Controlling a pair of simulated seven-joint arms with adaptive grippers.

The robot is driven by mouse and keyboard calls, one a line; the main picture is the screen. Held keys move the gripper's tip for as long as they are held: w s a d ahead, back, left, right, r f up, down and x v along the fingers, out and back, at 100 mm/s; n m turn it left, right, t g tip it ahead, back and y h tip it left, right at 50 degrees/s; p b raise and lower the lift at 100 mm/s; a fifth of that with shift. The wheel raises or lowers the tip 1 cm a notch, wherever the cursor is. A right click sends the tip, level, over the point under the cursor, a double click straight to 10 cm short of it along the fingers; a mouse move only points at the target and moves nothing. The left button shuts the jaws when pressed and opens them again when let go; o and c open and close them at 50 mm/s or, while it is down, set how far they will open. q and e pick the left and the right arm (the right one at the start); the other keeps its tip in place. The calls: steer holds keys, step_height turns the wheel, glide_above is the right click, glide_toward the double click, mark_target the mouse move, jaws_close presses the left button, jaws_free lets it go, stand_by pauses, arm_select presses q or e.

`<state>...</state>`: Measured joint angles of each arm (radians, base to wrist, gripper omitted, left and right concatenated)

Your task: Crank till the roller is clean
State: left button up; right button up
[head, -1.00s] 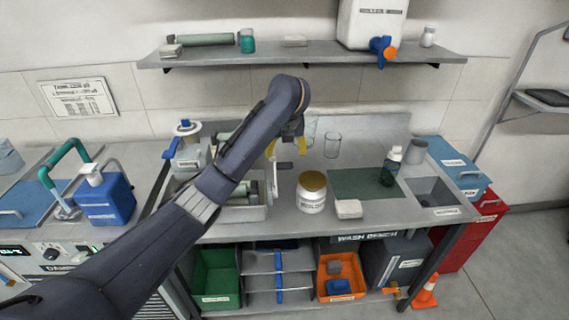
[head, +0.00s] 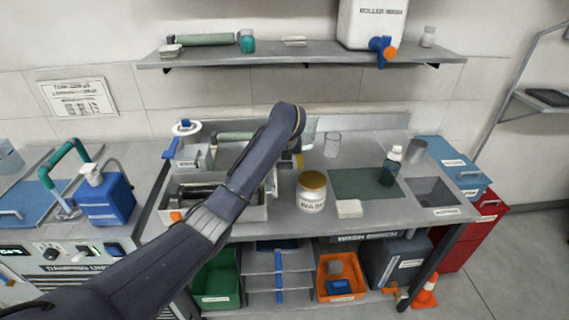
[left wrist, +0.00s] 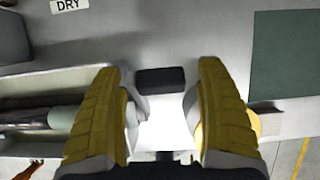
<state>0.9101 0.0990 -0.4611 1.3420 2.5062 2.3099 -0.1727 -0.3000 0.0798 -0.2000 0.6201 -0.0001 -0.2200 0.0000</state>
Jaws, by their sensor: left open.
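The washing tray (head: 255,213) sits at the left of the bench with a roller (head: 205,191) lying in it, dark metallic along the part that shows. In the left wrist view the roller's pale green end (left wrist: 62,117) lies left of the fingers. My left gripper (left wrist: 160,78) is open, pointing down, with a black crank grip (left wrist: 160,80) between its yellow fingers and apparently not touched. A bright white patch lies below the grip. In the head view my left gripper (head: 298,159) is mostly hidden behind my forearm. My right gripper is not in view.
A clear beaker (head: 332,145) stands behind. A shelf (head: 300,60) hangs above the bench.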

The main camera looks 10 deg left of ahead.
arm_select(q)
steer(key=shift+c, duration=0.3)
steer(key=c, duration=1.3)
steer(key=shift+s+d+r, duration=0.1)
steer(key=shift+c, duration=0.2)
